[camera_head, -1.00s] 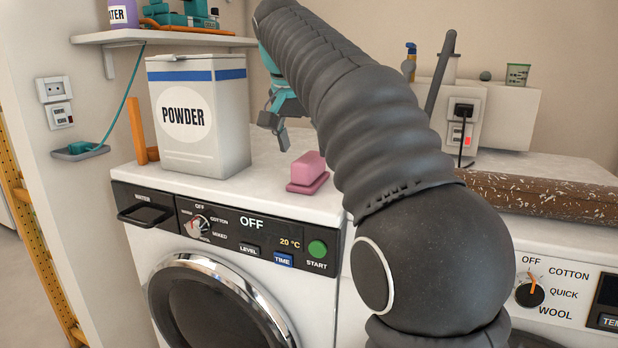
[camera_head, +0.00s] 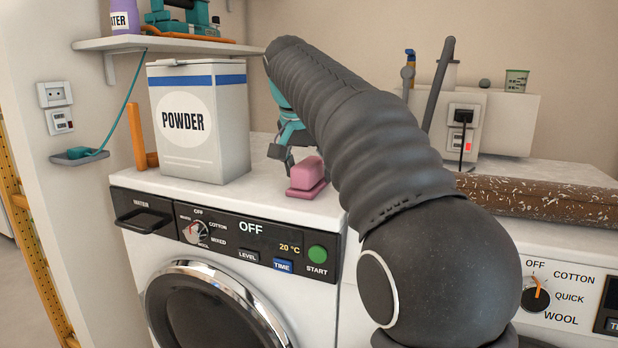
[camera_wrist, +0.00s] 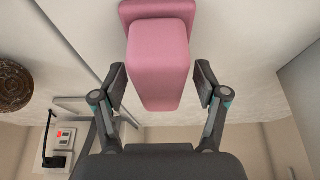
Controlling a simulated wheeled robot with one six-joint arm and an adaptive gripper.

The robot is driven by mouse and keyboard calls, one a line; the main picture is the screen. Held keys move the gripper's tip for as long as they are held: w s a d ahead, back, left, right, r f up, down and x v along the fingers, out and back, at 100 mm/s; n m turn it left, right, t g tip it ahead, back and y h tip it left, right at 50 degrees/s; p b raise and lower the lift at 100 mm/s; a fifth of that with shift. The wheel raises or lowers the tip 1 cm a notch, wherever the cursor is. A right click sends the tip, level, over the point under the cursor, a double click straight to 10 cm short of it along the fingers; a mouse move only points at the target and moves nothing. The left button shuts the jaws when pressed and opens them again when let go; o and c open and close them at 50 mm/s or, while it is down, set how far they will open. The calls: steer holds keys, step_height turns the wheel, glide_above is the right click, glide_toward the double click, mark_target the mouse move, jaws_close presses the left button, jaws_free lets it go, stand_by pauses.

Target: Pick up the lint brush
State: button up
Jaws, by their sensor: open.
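The pink lint brush (camera_head: 307,173), a block on a wider flat base, lies on the white washer top near its front edge. In the wrist view the pink brush (camera_wrist: 160,60) reaches between my two fingers. My gripper (camera_wrist: 160,86) is open, with one finger on each side of the block and a visible gap on both sides. In the head view my gripper (camera_head: 284,158) is just behind and left of the brush, partly hidden by my own arm.
A tall POWDER box (camera_head: 200,130) stands left of the brush. An orange upright piece (camera_head: 140,135) is beside it. A brown flecked roll (camera_head: 540,202) lies on the right-hand machine. A shelf (camera_head: 160,45) hangs above the box.

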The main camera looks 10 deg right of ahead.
steer(key=shift+f, duration=0.2)
stand_by(0.4)
steer(key=c, duration=1.2)
